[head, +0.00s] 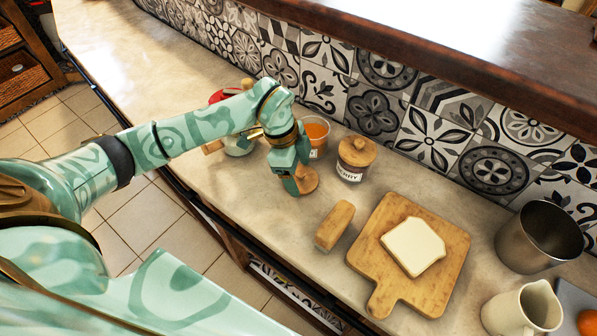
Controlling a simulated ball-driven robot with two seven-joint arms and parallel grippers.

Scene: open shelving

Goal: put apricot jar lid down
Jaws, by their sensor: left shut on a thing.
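My left gripper (293,187) is over the counter, pointing down, shut on a round wooden lid, the apricot jar lid (308,180). The gripper hides part of the lid. The lid is at or just above the counter; I cannot tell whether it touches. The open apricot jar (318,137), a glass jar with orange content, stands just behind the gripper, partly hidden by it. My right gripper is not in view.
A cherry jar (352,172) with a wooden lid stands right of the apricot jar. A tan oblong block (335,225), a cutting board (385,281) with a bread slice (412,246), a metal pot (535,238) and a cream jug (523,312) lie further right. A tiled wall runs behind.

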